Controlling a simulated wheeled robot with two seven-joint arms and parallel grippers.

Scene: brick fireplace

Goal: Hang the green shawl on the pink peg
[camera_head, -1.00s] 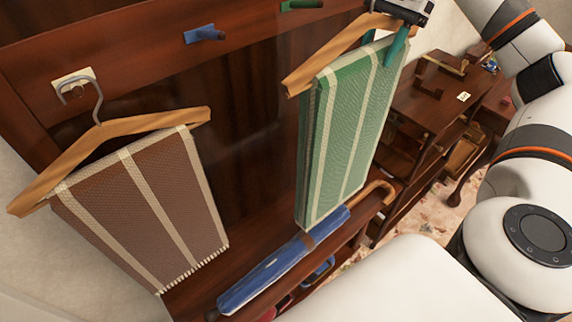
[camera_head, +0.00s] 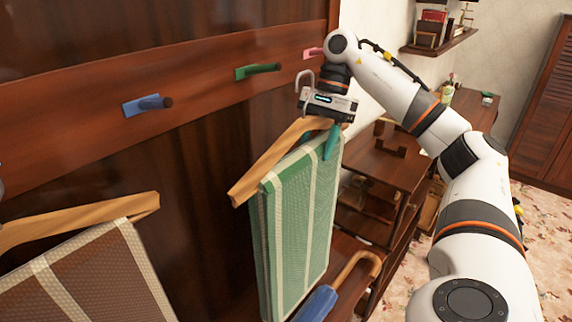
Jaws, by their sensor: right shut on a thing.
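The green shawl (camera_head: 300,215), with pale stripes, hangs folded over a wooden hanger (camera_head: 262,165) in the head view. My right gripper (camera_head: 332,140) is shut on the hanger near its top and holds it up in front of the dark panel. The hanger's metal hook (camera_head: 304,80) sticks up beside the gripper. The pink peg (camera_head: 313,53) is at the right end of the peg rail, just above the hook in the picture. I cannot tell the depth gap between them; they look apart. My left gripper is out of view.
A green peg (camera_head: 258,71) and a blue peg (camera_head: 148,105) on the rail (camera_head: 205,88) are empty. A brown striped shawl (camera_head: 95,285) hangs on another hanger at lower left. A blue umbrella (camera_head: 318,302) lies below the green shawl. A wooden shelf (camera_head: 385,165) stands to the right.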

